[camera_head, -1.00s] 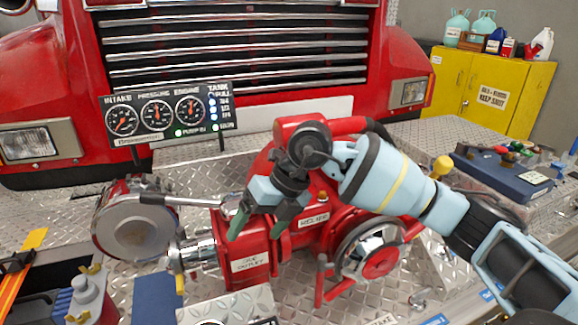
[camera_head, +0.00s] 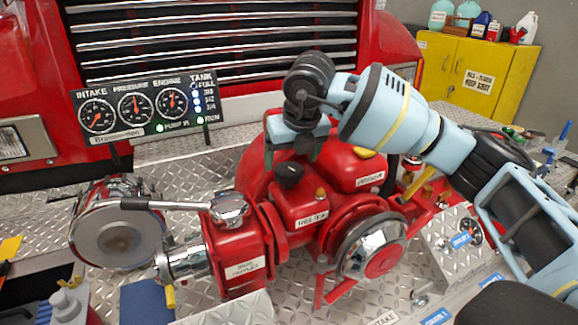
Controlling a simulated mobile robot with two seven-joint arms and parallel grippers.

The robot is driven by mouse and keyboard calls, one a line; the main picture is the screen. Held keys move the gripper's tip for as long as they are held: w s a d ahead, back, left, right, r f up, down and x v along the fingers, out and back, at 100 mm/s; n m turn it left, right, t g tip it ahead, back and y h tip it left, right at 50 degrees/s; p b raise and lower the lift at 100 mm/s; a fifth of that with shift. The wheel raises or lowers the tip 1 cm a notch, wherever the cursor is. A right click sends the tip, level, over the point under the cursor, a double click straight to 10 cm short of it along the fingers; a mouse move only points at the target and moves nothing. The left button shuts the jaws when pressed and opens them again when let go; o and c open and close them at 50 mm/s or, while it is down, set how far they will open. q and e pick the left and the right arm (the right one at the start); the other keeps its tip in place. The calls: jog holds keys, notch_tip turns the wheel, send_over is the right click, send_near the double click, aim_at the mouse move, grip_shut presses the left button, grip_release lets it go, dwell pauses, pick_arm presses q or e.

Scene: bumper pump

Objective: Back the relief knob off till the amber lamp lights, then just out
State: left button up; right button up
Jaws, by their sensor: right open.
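The black relief knob (camera_head: 290,172) stands on top of a red block whose plate reads RELIEF (camera_head: 312,219). A small amber dome (camera_head: 320,193) sits on the same block, right of the knob; I cannot tell if it is lit. My right gripper (camera_head: 291,155) is open and empty, its dark fingers pointing down just above and behind the knob in the picture. The knob shows clear of the fingers, though the exact gap is hard to judge. My left gripper is not in view.
A chrome lever (camera_head: 168,205) reaches left from the red outlet body (camera_head: 238,255). A chrome-rimmed wheel (camera_head: 372,248) stands right of the block. The gauge panel (camera_head: 145,105) stands behind left, with green lamps lit. A yellow cabinet (camera_head: 478,82) is far right.

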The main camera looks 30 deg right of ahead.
aim_at(289, 168)
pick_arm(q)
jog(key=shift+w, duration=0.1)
pick_arm(e)
jog(key=shift+x, duration=1.8)
jog(key=shift+c, duration=0.4)
jog(key=c, duration=0.9)
jog(key=shift+r+n+y+p, duration=0.1)
jog(key=shift+n+y+p, duration=0.3)
jog(key=shift+n, duration=0.5)
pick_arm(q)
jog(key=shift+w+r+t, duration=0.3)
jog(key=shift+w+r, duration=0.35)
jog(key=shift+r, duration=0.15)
pick_arm(e)
jog(key=shift+n+y, duration=0.3)
jog(key=shift+n, duration=0.6)
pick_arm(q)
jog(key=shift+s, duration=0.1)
pick_arm(e)
jog(key=o, duration=1)
